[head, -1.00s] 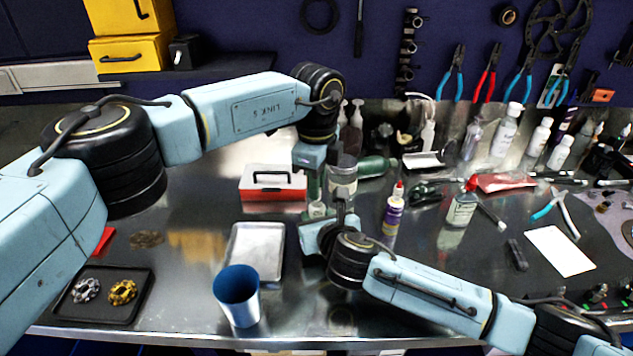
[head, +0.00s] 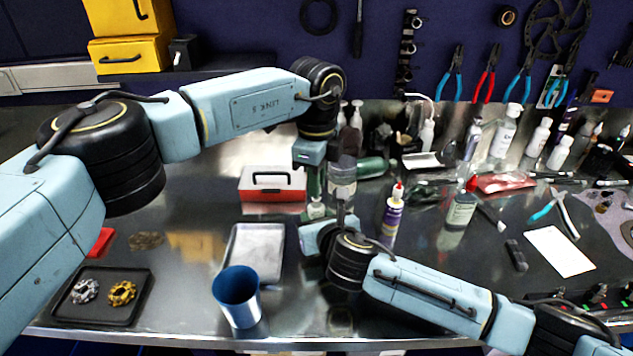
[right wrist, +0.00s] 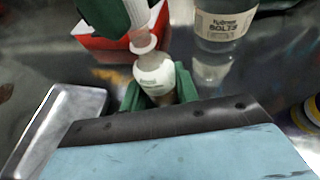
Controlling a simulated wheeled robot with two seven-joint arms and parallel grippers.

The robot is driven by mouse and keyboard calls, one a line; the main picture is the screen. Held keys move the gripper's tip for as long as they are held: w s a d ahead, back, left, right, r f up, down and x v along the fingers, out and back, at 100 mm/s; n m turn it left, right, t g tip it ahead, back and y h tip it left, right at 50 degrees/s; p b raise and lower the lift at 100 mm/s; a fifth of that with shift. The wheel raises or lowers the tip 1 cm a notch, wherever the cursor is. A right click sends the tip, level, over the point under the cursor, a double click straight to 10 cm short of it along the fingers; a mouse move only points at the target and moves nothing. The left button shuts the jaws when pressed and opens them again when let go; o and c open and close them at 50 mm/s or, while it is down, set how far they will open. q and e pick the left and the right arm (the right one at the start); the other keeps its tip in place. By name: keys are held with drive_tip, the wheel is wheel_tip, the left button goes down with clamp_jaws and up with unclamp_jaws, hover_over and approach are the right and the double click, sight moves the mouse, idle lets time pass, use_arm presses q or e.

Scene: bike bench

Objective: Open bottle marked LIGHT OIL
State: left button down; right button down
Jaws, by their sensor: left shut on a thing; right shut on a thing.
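A small pale bottle (right wrist: 155,75) stands upright between the green fingers of my right gripper (right wrist: 157,92), which is shut on its body. Its label is too blurred to read. In the head view the bottle (head: 316,210) is small and partly hidden by my right gripper (head: 317,220). My left gripper (head: 314,188) comes down from above. In the right wrist view its green fingers (right wrist: 125,15) are shut on the bottle's pale cap (right wrist: 143,38). The cap sits at the bottle's top; I cannot tell whether it is loose.
A clear jar labelled BOLTS (right wrist: 225,25) stands just behind the bottle. A red box (head: 272,184), a metal tray (head: 256,252) and a blue cup (head: 238,296) lie to the left. A purple-labelled bottle (head: 393,212) and a red-capped bottle (head: 460,212) stand to the right.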

use_arm(q)
drive_tip(key=shift+r, duration=0.65)
drive_tip(key=shift+r, duration=2.05)
use_arm(e)
drive_tip(key=c, duration=1)
unclamp_jaws()
drive_tip(key=shift+o, duration=0.2)
